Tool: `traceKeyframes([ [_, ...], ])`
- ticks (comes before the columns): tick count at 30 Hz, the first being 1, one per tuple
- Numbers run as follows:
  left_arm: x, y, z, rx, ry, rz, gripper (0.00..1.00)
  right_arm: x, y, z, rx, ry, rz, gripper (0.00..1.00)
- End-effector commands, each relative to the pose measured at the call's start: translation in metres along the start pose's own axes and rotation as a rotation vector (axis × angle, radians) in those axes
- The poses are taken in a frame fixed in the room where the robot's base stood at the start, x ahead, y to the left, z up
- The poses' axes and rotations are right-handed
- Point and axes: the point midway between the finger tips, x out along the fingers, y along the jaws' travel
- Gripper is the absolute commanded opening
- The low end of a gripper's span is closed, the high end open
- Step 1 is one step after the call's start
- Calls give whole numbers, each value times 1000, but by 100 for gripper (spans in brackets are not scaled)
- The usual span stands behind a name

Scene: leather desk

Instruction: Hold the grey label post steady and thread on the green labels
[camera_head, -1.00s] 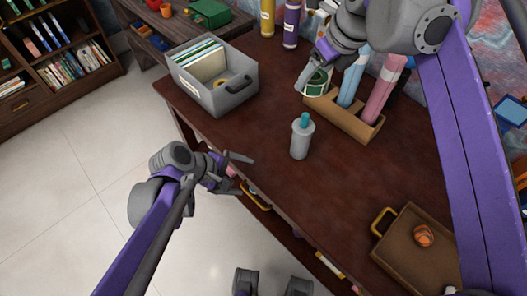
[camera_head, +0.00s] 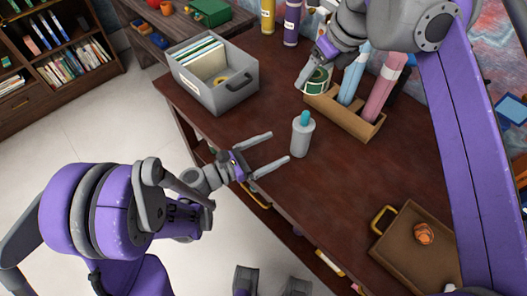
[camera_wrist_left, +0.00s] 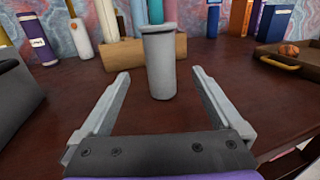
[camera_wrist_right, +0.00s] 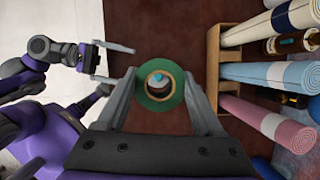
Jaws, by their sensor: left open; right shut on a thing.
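The grey label post (camera_head: 302,138), a grey cylinder with a teal top, stands upright on the dark desk. It also shows in the left wrist view (camera_wrist_left: 161,68), ahead between my fingers. My left gripper (camera_head: 281,152) is open just to the left of the post, its fingers pointing towards it. My right gripper (camera_head: 305,78) is shut on a green label roll (camera_head: 318,82), held apart from the post and behind it in the head view. The roll also shows in the right wrist view (camera_wrist_right: 172,101), with a teal top visible through its hole.
A brown holder (camera_head: 345,118) with blue and pink rolls stands behind the post. A grey bin (camera_head: 232,96) with folders is at the back left. A brown tray (camera_head: 405,262) with an orange item lies at the front right. Bare desk lies between post and tray.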

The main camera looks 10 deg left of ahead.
Motion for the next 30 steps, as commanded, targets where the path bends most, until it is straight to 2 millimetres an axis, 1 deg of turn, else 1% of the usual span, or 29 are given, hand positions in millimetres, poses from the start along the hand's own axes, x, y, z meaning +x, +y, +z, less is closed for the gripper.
traceKeyframes([
  [1, 11, -2, 0, 0, -1, -6, 100, 0, 0, 0, 0, 0, 0, 14],
  [9, 63, -2, 0, 1, 1, -6, 100, 0, 0, 0, 0, 0, 0, 14],
  [12, 76, -1, 0, 2, 1, -4, 100, 0, 0, 0, 0, 0, 0, 14],
  [15, 86, 0, 0, 2, 2, -3, 100, 0, 0, 0, 0, 0, 0, 14],
  [19, 93, 0, 0, 3, 2, -2, 100, 0, 0, 0, 0, 0, 0, 14],
  [27, 94, 0, 0, 3, 2, 0, 100, 0, 0, 0, 0, 0, 0, 14],
  [28, 94, 0, 0, 3, 2, 0, 98, 0, 0, 0, 0, 0, 0, 14],
  [30, 94, 0, 0, 3, 2, -1, 86, 0, 0, 0, 0, 0, 0, 14],
])
